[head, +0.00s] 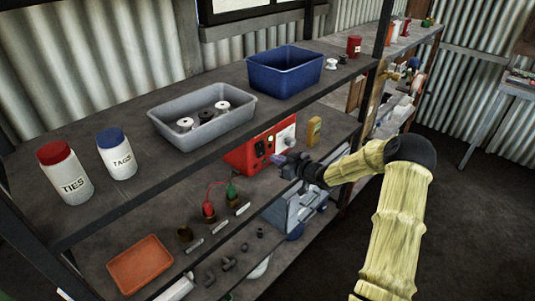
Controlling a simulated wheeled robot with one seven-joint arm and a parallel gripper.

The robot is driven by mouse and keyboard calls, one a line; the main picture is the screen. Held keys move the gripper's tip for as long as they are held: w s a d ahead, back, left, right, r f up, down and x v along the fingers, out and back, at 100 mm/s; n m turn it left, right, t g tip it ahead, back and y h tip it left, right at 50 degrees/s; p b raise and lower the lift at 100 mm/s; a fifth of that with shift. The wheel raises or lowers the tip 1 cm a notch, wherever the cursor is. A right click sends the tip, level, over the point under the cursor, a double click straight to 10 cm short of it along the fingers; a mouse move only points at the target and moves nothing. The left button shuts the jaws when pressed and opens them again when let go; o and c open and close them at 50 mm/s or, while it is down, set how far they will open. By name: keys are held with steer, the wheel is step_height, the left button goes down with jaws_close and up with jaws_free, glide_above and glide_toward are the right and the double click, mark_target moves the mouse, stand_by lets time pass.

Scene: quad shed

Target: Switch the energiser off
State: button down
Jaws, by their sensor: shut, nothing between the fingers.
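The energiser looks to be the red box (240,158) on the middle shelf. Its front has dark square parts with a small light at the left and a pale panel at the right. My gripper (277,160) is shut and empty, close in front of the box's lower front. It hides part of that front. I cannot tell whether the fingertips touch the box. The position of any switch is too small to tell.
A red knob (209,211) and a green knob (231,192) with thin wires stand left of my gripper. A yellow box (314,131) stands to the right. The upper shelf holds a grey tray (170,122), a blue bin (283,78) and lidded jars. An orange tray (140,265) lies front left.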

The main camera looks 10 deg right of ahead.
mark_target(261, 154)
steer(key=p+x, duration=0.1)
steer(key=x, duration=0.3)
steer(key=shift+w+a+f, duration=0.1)
steer(key=shift+w+a, duration=0.1)
steer(key=shift+w, duration=0.1)
steer(key=shift+w+a+f, duration=0.15)
steer(key=shift+a, duration=0.15)
steer(key=shift+d, duration=0.35)
steer(key=shift+s+d+f, duration=0.2)
steer(key=shift+s+d, duration=0.1)
steer(key=shift+s, duration=0.25)
steer(key=s+d+f+b, duration=0.2)
steer(key=s+d+b, duration=0.1)
steer(key=s+d, duration=0.4)
steer(key=s, duration=0.3)
steer(key=shift+d+f+b, duration=0.2)
steer(key=shift+d+b, duration=0.05)
steer(key=shift+b, duration=0.1)
steer(key=shift+a, duration=0.1)
